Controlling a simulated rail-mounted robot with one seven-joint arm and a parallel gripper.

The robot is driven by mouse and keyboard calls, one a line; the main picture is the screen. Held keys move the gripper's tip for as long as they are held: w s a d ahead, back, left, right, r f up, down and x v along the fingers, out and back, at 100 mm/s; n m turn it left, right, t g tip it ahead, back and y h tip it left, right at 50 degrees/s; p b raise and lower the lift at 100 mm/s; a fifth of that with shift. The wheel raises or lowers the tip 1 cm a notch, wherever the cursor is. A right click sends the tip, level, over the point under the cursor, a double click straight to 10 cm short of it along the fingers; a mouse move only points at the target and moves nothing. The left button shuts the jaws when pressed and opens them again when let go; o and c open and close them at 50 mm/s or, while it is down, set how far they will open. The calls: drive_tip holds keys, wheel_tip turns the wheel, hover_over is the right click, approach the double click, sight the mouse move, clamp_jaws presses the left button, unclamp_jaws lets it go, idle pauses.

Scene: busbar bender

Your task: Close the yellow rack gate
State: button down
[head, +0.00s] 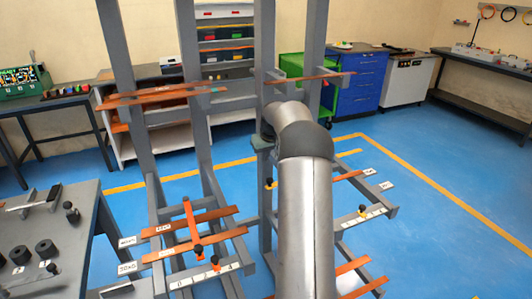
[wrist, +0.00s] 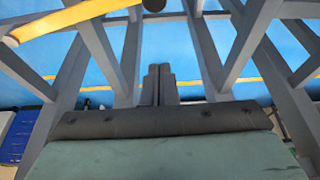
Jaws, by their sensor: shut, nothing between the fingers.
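A yellow bar with a rounded end, which looks like the rack gate (wrist: 75,18), crosses the upper left of the wrist view. A dark round part (wrist: 153,5) sits near its right end at the top edge. My gripper (wrist: 158,72) is shut and empty, with its two dark fingers together, among the grey rack posts and apart from the yellow bar in the picture. The grey rack (head: 187,80) stands in the middle of the head view. There my arm covers part of the rack, my gripper is hidden, and I cannot make out the gate.
Copper bars (head: 165,95) lie on the rack's arms, with more low down (head: 190,221). A grey bench (head: 85,240) is at the lower left. A green cart (head: 291,66) and blue drawers (head: 361,84) stand behind. Blue floor (head: 440,200) is clear at right.

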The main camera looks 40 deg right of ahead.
wheel_tip(320, 180, down, 6)
drive_tip(key=s+p, duration=0.2)
drive_tip(key=shift+a, duration=0.3)
drive_tip(key=shift+s, duration=0.1)
